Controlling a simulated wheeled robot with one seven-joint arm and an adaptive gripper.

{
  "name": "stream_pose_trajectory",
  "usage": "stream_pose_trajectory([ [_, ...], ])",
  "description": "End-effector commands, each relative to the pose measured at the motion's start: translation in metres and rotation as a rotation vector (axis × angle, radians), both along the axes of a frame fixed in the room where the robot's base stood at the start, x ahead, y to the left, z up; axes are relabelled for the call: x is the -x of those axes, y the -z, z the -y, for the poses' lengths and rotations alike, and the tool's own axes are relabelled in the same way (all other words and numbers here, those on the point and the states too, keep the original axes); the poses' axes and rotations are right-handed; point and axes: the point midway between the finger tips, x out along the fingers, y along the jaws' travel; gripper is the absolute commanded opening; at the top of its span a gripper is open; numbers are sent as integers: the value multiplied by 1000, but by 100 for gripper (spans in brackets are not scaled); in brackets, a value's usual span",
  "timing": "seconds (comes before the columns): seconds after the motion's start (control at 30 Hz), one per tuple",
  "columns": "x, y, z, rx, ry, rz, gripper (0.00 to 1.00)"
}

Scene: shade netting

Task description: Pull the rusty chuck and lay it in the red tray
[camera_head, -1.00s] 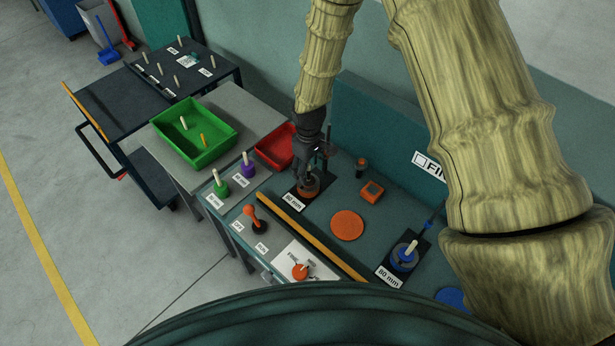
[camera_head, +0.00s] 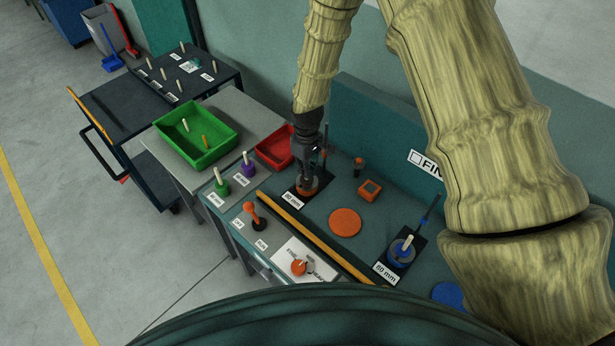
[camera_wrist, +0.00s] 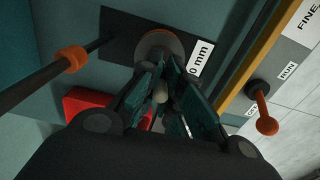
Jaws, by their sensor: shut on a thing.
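The rusty chuck (camera_head: 303,190) is a round orange-brown and grey piece on a black pad labelled in mm. It also shows in the wrist view (camera_wrist: 159,42), with a pale peg (camera_wrist: 160,92) rising from it. My gripper (camera_head: 308,178) points down over the chuck and is shut on its peg; the fingers (camera_wrist: 165,97) stand on both sides of it. Whether the chuck is clear of its pad cannot be told. The red tray (camera_head: 268,155) is left of the gripper, its inside partly visible; its red also shows in the wrist view (camera_wrist: 88,102).
A green bin (camera_head: 222,138), green (camera_head: 221,189) and purple (camera_head: 248,170) pegged pieces stand leftward. A yellow bar (camera_head: 315,235) and an orange lever (camera_head: 250,210) lie nearer. A rod with an orange collar (camera_wrist: 74,58) is beside the gripper. A blue chuck (camera_head: 401,252) stands to the right.

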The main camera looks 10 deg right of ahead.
Motion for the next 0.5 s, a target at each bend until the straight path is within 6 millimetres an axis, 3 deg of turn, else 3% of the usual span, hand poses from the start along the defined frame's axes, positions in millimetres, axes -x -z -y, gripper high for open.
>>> stream_pose_trajectory([
  [0.5, 1, -3, 0, 0, 1, -1, 0],
])
